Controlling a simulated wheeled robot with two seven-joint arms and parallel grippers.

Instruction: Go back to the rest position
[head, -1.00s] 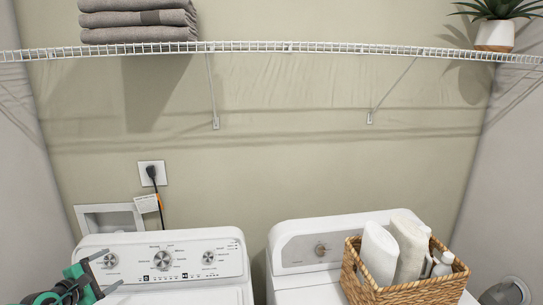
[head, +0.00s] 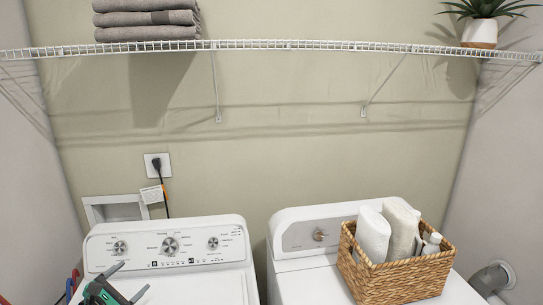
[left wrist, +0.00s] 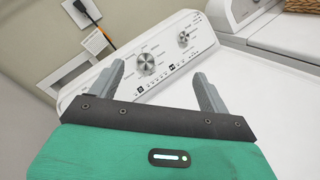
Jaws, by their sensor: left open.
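My left gripper (head: 127,283) shows at the bottom left of the head view, in front of the left white machine's control panel (head: 165,246). In the left wrist view its two grey fingers (left wrist: 160,88) are spread apart with nothing between them, and the panel with its knobs lies beyond them. My right gripper is not in either view.
A wicker basket (head: 395,277) with rolled white towels (head: 374,236) and a bottle stands on the right white machine (head: 290,285). A wire shelf (head: 290,45) above holds folded grey towels (head: 147,20) and a potted plant (head: 479,32). The left machine's top looks clear.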

